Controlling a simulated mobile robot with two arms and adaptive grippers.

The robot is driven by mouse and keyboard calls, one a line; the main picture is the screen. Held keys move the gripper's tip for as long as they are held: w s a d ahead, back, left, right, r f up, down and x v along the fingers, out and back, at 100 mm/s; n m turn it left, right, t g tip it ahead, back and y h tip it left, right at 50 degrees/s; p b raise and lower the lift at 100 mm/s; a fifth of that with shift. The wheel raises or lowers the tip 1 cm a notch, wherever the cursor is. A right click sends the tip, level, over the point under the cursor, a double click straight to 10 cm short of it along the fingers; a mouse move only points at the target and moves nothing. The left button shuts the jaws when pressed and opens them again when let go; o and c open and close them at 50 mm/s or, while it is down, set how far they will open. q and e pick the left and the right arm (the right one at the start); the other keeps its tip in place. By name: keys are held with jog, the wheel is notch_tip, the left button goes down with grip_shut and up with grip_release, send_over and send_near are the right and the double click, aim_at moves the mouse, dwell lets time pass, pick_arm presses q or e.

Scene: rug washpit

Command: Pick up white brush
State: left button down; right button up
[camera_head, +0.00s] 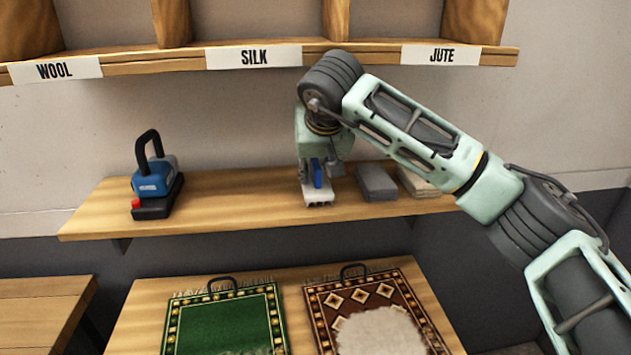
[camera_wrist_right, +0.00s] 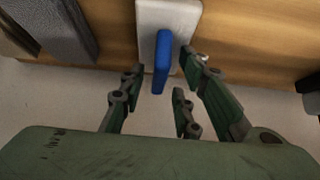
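The white brush (camera_head: 318,198) stands on the wooden wall shelf, its white base down and its blue handle up. In the right wrist view its white block (camera_wrist_right: 168,16) and blue handle (camera_wrist_right: 162,62) are at the top centre. My right gripper (camera_head: 320,172) is directly above the brush, pointing down. In the wrist view the right gripper (camera_wrist_right: 163,72) is open, with fingers on both sides of the blue handle and visible gaps to it. Part of the brush is hidden behind the gripper in the head view. My left gripper is not in view.
The wooden shelf (camera_head: 240,198) also holds a blue-and-black tool (camera_head: 153,182) at left, and a grey block (camera_head: 376,182) and beige stack (camera_head: 416,180) right of the brush. Labelled cubbies hang above. A green rug (camera_head: 225,318) and a brown rug (camera_head: 325,300) lie below.

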grip_shut()
dwell(0.5)
